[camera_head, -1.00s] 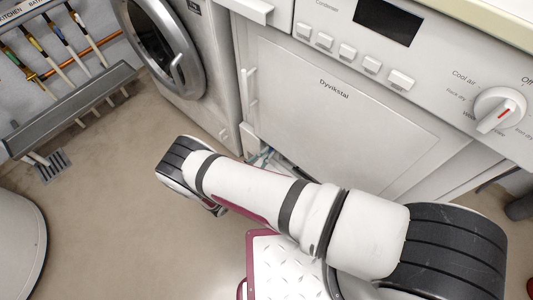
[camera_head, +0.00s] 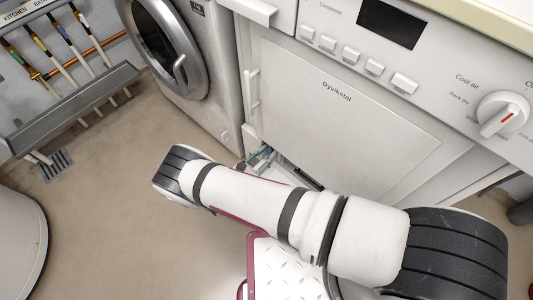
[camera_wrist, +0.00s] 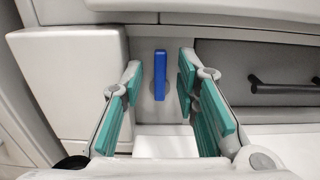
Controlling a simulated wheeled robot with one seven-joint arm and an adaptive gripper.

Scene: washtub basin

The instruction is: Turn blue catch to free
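The blue catch (camera_wrist: 160,75) is a small upright bar on a pale recessed face, in the middle of the wrist view. My gripper (camera_wrist: 160,84) is open, with its teal-padded fingers to the left and right of the catch. The catch shows in the gap between them; I see no finger closed on it. How far the fingertips are from it in depth is hard to tell. In the head view, only a bit of my gripper (camera_head: 262,155) shows by the low opening of the dryer (camera_head: 335,120); my arm hides the rest, and the catch is not visible there.
A white block (camera_wrist: 75,85) stands left of the fingers in the wrist view. A dark bar handle (camera_wrist: 283,84) on a grey panel is at the right.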

